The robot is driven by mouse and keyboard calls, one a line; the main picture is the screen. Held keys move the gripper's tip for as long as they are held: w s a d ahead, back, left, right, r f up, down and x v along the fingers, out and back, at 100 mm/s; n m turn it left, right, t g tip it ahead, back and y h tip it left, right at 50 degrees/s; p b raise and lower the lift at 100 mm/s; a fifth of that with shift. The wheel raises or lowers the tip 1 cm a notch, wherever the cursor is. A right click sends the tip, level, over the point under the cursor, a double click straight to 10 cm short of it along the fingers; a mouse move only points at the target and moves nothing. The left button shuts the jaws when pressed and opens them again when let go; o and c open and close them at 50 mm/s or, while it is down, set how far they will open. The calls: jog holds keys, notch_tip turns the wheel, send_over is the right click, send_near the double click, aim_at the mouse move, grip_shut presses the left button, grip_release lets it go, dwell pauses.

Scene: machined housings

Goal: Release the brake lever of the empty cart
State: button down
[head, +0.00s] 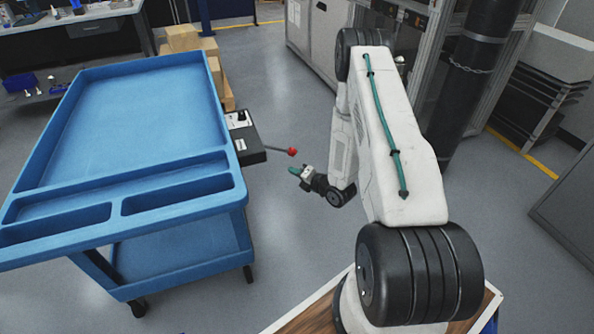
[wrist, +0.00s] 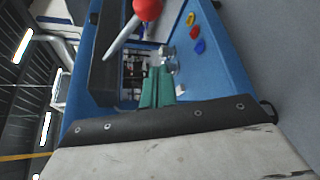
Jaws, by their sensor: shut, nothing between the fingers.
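The empty blue cart (head: 130,130) stands at the left of the head view, its top tray bare. A black box (head: 243,140) is fixed to its right side, and a brake lever (head: 275,149) with a red ball knob (head: 292,152) sticks out from it to the right. In the wrist view the red knob (wrist: 147,9) and its pale rod (wrist: 121,38) show at the top. My gripper (head: 295,171) has green fingertips, shut and empty, just below the knob in the head view and apart from it. The fingers (wrist: 157,88) also show in the wrist view.
Cardboard boxes (head: 188,40) stand behind the cart. A grey cabinet (head: 318,30) and a dark post with a chain (head: 468,75) stand at the back right. The floor (head: 300,240) between the cart and my arm is clear.

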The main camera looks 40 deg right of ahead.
aim_at(278, 149)
jog(key=x, duration=0.8)
jog(key=shift+s+d+r, duration=0.2)
jog(key=shift+d+r, duration=0.15)
jog(key=shift+d, duration=0.25)
jog(key=shift+s+d+r, duration=0.15)
jog(key=shift+d+r, duration=0.15)
jog(key=shift+d, duration=0.3)
jog(key=shift+s+d+r, duration=0.2)
jog(key=shift+d+r, duration=0.15)
jog(key=shift+d, duration=0.25)
jog(key=shift+d, duration=0.15)
